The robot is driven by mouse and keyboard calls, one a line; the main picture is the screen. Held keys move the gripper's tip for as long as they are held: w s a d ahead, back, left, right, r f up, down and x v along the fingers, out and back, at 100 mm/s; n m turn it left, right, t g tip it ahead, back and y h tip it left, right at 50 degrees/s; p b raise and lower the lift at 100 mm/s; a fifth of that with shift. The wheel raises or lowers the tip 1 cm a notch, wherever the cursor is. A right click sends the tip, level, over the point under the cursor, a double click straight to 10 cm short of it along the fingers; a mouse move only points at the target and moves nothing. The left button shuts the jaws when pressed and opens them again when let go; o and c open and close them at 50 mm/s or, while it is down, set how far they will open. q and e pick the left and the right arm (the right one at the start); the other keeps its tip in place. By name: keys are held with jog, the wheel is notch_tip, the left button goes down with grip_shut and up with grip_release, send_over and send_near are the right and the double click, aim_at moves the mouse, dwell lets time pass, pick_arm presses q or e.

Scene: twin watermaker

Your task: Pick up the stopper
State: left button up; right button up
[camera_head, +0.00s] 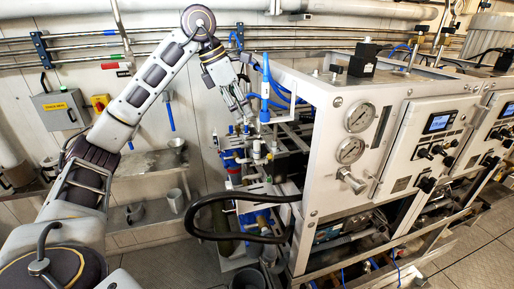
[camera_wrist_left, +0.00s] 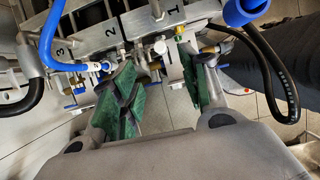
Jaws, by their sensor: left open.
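My left gripper (camera_head: 240,113) hangs from the raised left arm, fingers pointing down, above the valves and pipes at the left end of the white machine frame. In the left wrist view its two green-padded fingers (camera_wrist_left: 163,90) are apart, with no object between the pads. Beyond the fingertips, a small pale round knob (camera_wrist_left: 160,47) and a yellow-green fitting (camera_wrist_left: 180,30) show among the pipework. I cannot tell which small part is the stopper. My right gripper is in neither view.
The white machine frame (camera_head: 312,150) with gauges stands right of the gripper. A thick black hose (camera_head: 215,237) loops below. A blue upright pipe (camera_head: 265,90) rises close to the gripper. A wall shelf with metal cups (camera_head: 176,200) is at left.

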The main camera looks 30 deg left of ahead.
pick_arm(q)
send_over(256, 141)
jog(key=s+a, duration=0.2)
notch_tip(256, 141, down, 6)
jog(key=shift+d+f, duration=0.1)
jog(key=shift+d, duration=0.2)
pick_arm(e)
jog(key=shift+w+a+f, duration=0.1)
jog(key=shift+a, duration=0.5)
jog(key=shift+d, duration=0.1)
